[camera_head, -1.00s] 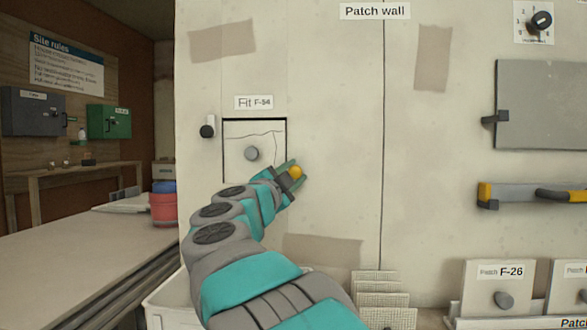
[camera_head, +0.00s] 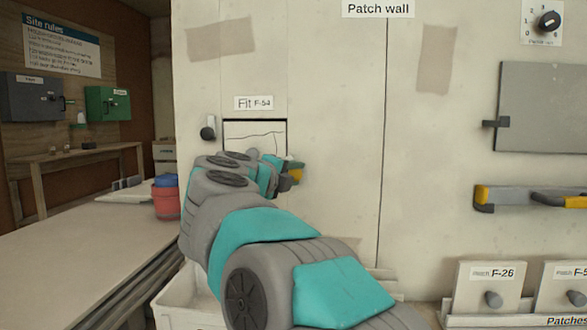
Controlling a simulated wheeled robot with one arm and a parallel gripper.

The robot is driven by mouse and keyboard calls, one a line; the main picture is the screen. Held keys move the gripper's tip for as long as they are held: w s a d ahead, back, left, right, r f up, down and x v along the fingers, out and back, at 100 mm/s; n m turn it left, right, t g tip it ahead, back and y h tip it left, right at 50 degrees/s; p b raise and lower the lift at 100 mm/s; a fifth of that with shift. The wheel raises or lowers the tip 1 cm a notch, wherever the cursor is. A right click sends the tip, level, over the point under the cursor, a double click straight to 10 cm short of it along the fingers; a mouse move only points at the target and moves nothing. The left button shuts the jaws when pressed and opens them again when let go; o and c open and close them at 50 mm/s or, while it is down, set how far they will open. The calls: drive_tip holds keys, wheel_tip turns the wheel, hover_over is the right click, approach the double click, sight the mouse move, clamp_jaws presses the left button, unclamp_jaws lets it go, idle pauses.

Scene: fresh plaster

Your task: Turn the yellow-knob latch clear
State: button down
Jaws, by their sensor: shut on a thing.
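The yellow-knob latch (camera_head: 297,176) is at the right edge of the framed opening (camera_head: 256,133) under the "Fit F-54" label. Only a small part of the yellow knob shows. My gripper (camera_head: 290,168) is at the latch and shut on the knob, with my arm hiding most of the opening's lower part. A cracked panel fills the opening, and its round grey knob (camera_head: 252,154) is mostly hidden behind my arm. A second latch with a dark knob (camera_head: 208,132) sits at the opening's upper left.
A grey plate (camera_head: 545,105) and a yellow-and-grey tool (camera_head: 530,197) are on the wall at right. Patch F-26 (camera_head: 490,285) stands in a rack at lower right. A white bin (camera_head: 185,305) is below my arm. A table (camera_head: 75,250) with a red-and-blue tub (camera_head: 166,198) is at left.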

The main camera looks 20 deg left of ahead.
drive_tip(key=m+g+y+p, duration=0.1)
drive_tip(key=m, duration=0.3)
drive_tip(key=shift+y, duration=0.3)
drive_tip(key=shift+g, duration=0.3)
drive_tip(key=c, duration=0.5)
unclamp_jaws()
drive_tip(key=v, duration=0.7)
drive_tip(key=shift+s, duration=0.4)
drive_tip(key=shift+r, duration=0.15)
